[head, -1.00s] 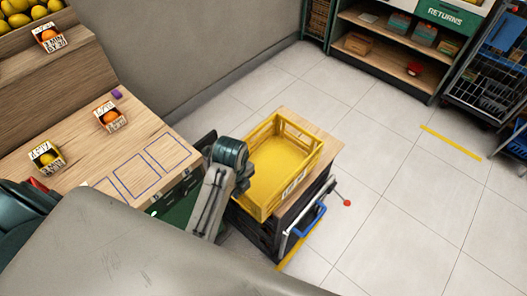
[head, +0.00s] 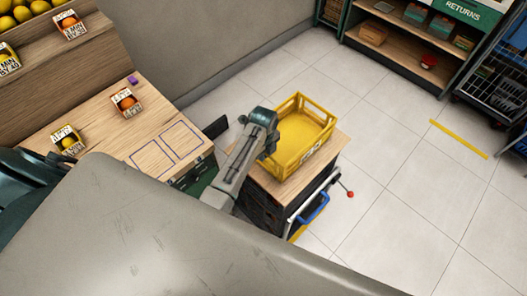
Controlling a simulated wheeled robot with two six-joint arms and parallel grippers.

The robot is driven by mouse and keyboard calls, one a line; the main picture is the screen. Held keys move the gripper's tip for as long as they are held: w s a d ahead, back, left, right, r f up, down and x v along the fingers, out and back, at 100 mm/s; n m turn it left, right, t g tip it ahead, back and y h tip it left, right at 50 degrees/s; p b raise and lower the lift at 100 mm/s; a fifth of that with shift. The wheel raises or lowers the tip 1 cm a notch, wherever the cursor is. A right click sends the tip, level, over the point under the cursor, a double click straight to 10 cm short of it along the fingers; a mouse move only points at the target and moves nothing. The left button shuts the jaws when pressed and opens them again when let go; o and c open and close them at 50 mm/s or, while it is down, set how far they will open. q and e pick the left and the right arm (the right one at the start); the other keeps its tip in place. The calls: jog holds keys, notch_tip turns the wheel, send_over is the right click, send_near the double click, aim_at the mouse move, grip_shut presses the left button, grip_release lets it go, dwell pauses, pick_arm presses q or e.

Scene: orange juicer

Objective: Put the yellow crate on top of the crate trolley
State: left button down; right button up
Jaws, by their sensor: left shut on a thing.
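The yellow crate (head: 304,133) is an open, slatted box that looks empty. It is upright over the far part of the wooden top of the crate trolley (head: 281,188). Bare wood shows in front of the crate and along its right side. I cannot tell for sure whether its base touches the wood. My left gripper (head: 270,148) is shut on the crate's near left side. Its fingertips are mostly hidden by my own wrist. The trolley has a dark body and a blue handle (head: 314,209) on its right side. My right gripper is not in view.
A wooden counter (head: 105,103) with small fruit boxes and outlined squares stands left of the trolley. A red-knobbed lever (head: 350,194) sticks out on the trolley's right. Shelves (head: 398,50) and a wire cart (head: 492,95) stand at the back right.

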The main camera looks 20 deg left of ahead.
pick_arm(q)
jog(key=shift+f, duration=0.15)
jog(key=c, duration=1.6)
grip_release()
jog(key=shift+o, duration=0.2)
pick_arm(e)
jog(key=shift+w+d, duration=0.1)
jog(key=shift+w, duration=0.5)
